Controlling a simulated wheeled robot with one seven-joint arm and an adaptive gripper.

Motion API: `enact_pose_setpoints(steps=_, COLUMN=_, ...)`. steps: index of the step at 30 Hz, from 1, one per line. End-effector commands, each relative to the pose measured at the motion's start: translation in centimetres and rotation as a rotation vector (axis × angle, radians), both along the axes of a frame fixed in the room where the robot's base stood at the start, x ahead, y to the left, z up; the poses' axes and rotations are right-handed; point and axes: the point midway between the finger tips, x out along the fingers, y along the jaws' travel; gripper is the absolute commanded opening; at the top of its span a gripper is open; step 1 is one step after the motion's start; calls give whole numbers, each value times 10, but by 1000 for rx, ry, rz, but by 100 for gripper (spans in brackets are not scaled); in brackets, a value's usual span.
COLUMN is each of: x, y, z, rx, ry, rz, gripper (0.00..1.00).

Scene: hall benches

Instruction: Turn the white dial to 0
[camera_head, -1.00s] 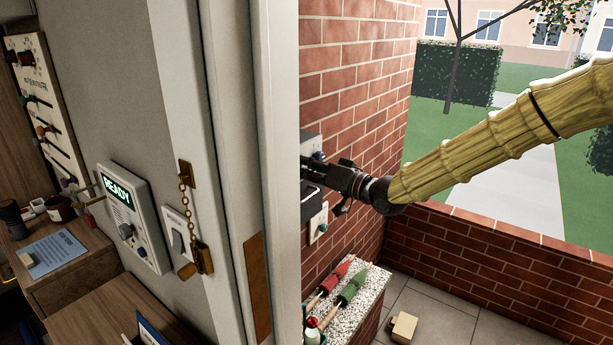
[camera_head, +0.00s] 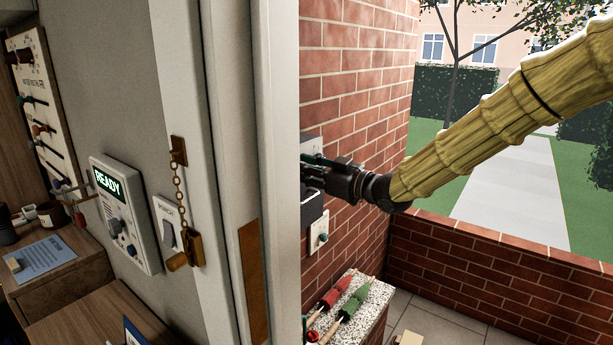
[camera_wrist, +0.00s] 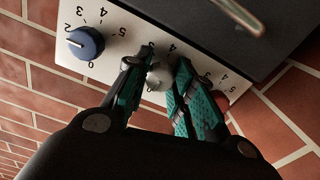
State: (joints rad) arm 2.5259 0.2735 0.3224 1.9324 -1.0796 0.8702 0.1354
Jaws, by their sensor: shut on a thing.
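The white dial (camera_wrist: 157,78) sits in the middle of a white numbered plate (camera_wrist: 115,40) on the brick wall. My gripper (camera_wrist: 154,82) has its two green-padded fingers on either side of the dial and is shut on it. The fingers cover part of its scale, and I cannot read where its pointer stands. In the head view my gripper (camera_head: 312,172) reaches the brick wall just past the door frame, and the white dial is hidden there.
A blue dial (camera_wrist: 86,43) is left of the white one; a red dial (camera_wrist: 219,101) is right, partly behind a finger. A dark box with a metal handle (camera_wrist: 238,14) adjoins the plate. The door frame (camera_head: 275,180) stands close left of my gripper; red and green umbrellas (camera_head: 345,300) lie below.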

Motion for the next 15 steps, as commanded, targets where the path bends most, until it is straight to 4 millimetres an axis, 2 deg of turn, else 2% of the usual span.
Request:
enact_pose_setpoints(steps=1, x=-1, y=0, z=-6, rx=-16, ry=-10, rz=1, gripper=1)
enact_pose_setpoints(steps=15, x=-1, y=0, z=-5, rx=-60, ry=-70, rz=1, gripper=1)
